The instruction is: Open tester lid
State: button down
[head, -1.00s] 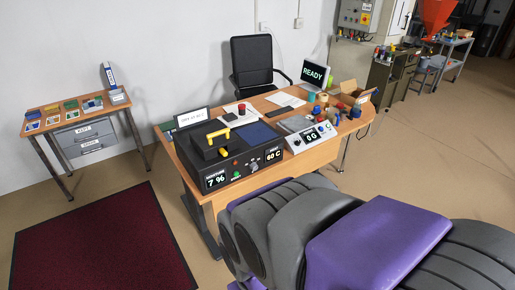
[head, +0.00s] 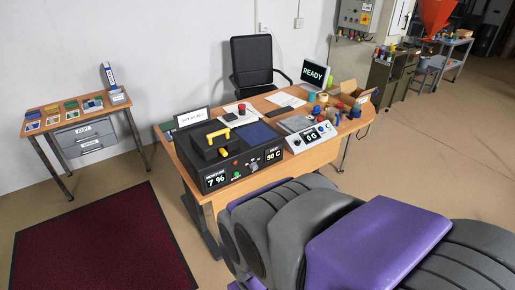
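The tester (head: 207,165) is a black box on the front left of the wooden desk. Its black lid (head: 202,141) carries a yellow handle (head: 218,133) and looks shut. A second yellow part (head: 223,152) sits at the front of the lid. The front panel has a moisture display (head: 215,179) reading 7 %, a lit green button (head: 236,175), a knob (head: 253,166) and a heat display (head: 274,155) reading 50 C. A dark blue panel (head: 256,134) lies on its right top. My gripper is out of view; only my grey and purple body parts show at the lower right.
A scale (head: 311,137) stands right of the tester, with jars and an open cardboard box (head: 354,93) beyond. A laptop (head: 315,75) shows READY. A chair (head: 255,64) is behind the desk. Left are a side table (head: 52,111) and a dark red mat (head: 98,240); floor between is clear.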

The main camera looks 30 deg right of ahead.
aim_at(213, 135)
jog(key=i+l, duration=0.15)
jog(key=i, duration=0.25)
jog(key=i+l, duration=0.15)
jog(key=i, duration=0.3)
jog(key=i+l, duration=0.15)
jog(key=i, duration=0.25)
